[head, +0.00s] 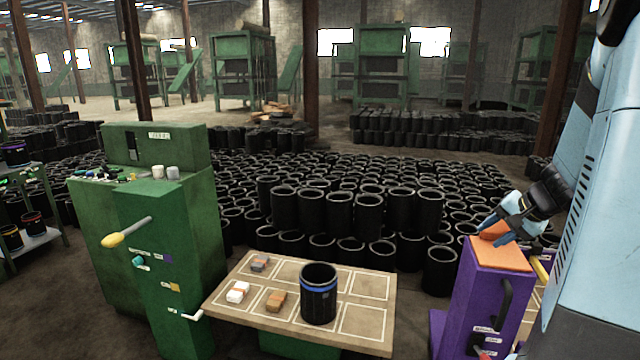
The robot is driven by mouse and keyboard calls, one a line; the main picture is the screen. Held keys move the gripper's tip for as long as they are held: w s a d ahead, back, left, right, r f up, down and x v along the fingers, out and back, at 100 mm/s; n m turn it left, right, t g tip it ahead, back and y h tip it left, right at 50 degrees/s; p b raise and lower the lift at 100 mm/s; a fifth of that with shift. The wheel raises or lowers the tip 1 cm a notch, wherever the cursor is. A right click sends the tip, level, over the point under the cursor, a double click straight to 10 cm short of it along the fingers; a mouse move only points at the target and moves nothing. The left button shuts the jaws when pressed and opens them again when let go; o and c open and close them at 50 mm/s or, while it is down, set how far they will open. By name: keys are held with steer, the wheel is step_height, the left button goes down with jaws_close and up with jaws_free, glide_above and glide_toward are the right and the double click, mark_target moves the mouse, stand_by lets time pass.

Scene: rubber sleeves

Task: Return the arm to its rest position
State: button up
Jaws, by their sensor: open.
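My gripper (494,231), with blue fingers, is at the right of the head view, at the end of my pale blue arm. Its fingers are apart, and it points down and left, just over the orange top (488,254) of a purple cabinet (492,300). An orange piece seems to lie between or just behind the fingers; I cannot tell whether they touch it. I see nothing clearly held. Part of the arm runs out of the picture at the upper right.
A wooden table (235,300) with marked squares holds a black sleeve with a blue band (319,295) and several small blocks. A green machine (165,230) with a yellow-tipped lever (125,232) stands left. Many black sleeves (340,215) fill the floor behind.

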steer(key=s+a+r+n+g, duration=0.1)
steer(key=s+a+r+n, duration=0.25)
steer(key=a, duration=0.45)
steer(key=s+a+r+n+g, duration=0.1)
steer(key=s+a+r+n, duration=0.1)
steer(key=s+a+r, duration=0.4)
steer(key=s+a+r+n+h, duration=0.1)
steer(key=s+a+n+h, duration=0.2)
steer(key=s+a, duration=0.4)
steer(key=shift+s+a+n+t, duration=0.4)
steer(key=shift+s+n, duration=0.25)
steer(key=shift+s, duration=0.9)
